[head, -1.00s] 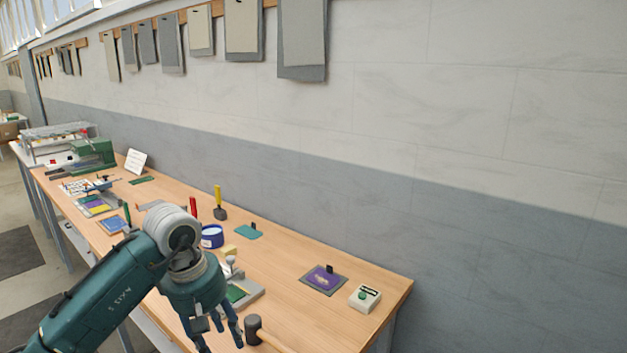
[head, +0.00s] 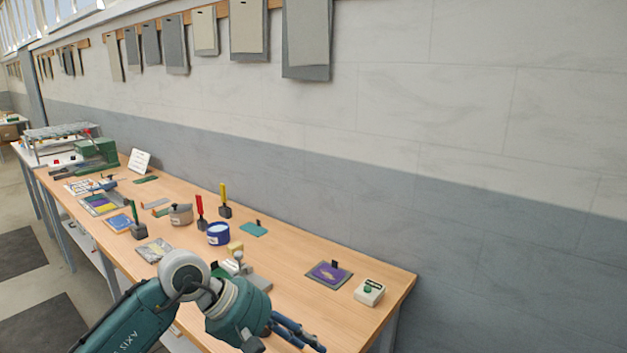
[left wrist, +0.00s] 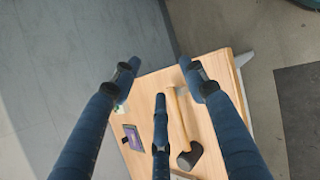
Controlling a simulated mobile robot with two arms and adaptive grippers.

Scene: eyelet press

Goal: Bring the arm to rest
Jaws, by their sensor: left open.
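My left gripper (head: 298,338) reaches in from the bottom of the head view, over the near right part of the wooden workbench (head: 300,238). In the left wrist view its blue fingers (left wrist: 160,85) are spread apart with nothing between them. A mallet (left wrist: 188,155) with a dark head and wooden handle lies on the bench below the fingers. In the head view the mallet is hidden behind my gripper. My right gripper is in neither view.
A purple patch on a dark mat (head: 328,274) and a white box with a green button (head: 369,291) lie at the bench's right end. A blue tin (head: 218,234), a red-handled tool (head: 200,212) and a yellow-handled tool (head: 224,202) stand further left. The wall is behind.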

